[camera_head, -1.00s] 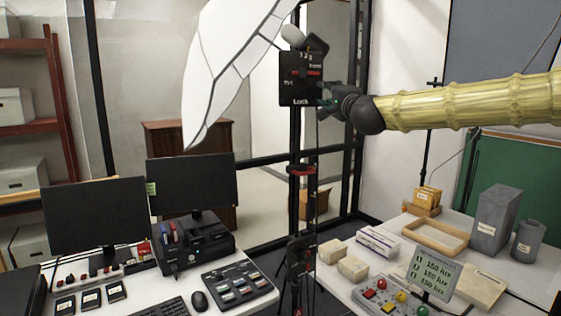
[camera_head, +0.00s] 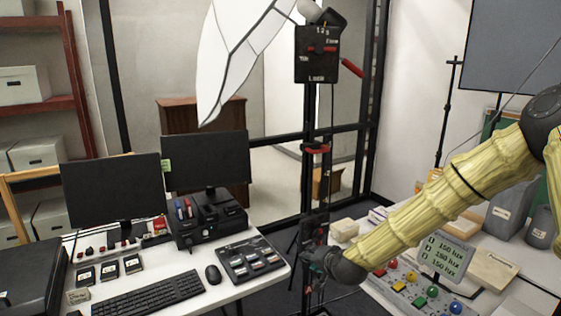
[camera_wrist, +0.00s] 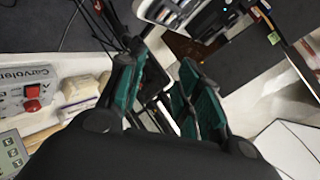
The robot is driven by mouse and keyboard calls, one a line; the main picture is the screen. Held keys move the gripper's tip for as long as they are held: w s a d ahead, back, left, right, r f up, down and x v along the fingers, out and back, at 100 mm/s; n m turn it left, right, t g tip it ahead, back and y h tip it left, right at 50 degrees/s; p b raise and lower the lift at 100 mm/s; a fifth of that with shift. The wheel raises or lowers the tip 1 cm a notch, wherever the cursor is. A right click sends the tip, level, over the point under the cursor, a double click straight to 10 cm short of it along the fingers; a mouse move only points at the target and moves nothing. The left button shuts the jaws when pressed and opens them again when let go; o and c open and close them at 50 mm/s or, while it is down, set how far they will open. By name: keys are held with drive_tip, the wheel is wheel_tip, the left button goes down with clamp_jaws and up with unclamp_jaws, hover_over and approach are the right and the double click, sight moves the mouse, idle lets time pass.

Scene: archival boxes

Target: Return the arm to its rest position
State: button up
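My arm (camera_head: 445,205), with yellow ribbed links, slants from the upper right down to the lower middle in the head view. My gripper (camera_head: 316,264) is at its lower left end, low in front of the black stand between the two desks. In the wrist view my gripper (camera_wrist: 160,88) shows its teal-padded fingers apart, with nothing seen held between them. The black switch box (camera_head: 323,55) is high on the stand, well above my gripper. A red lever (camera_head: 352,68) sticks out at its right side.
The left desk holds two monitors (camera_head: 205,160), a keyboard (camera_head: 148,294) and a button panel (camera_head: 252,262). The right desk holds a lux display (camera_head: 444,256), coloured buttons and grey boxes, partly behind my arm. A white reflector panel (camera_head: 235,55) hangs above.

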drive_tip(key=s+d+f+n+g+h, duration=0.1)
drive_tip(key=s+d+f+n+g, duration=0.15)
drive_tip(key=s+f, duration=0.95)
drive_tip(key=s+d+f+n+g+h, duration=0.1)
drive_tip(key=s+f+g, duration=0.2)
drive_tip(key=s+f, duration=0.95)
drive_tip(key=s+d+f+n+g, duration=0.1)
drive_tip(key=s+d+f, duration=0.1)
drive_tip(key=s, duration=0.7)
drive_tip(key=s+d+f+n+g+h, duration=0.1)
drive_tip(key=s+d+f+g, duration=0.1)
drive_tip(key=s, duration=0.7)
drive_tip(key=s+d+f+n+g, duration=0.2)
drive_tip(key=s+d, duration=0.3)
drive_tip(key=s, duration=0.4)
drive_tip(key=shift+f+h, duration=0.4)
drive_tip(key=shift+f, duration=0.45)
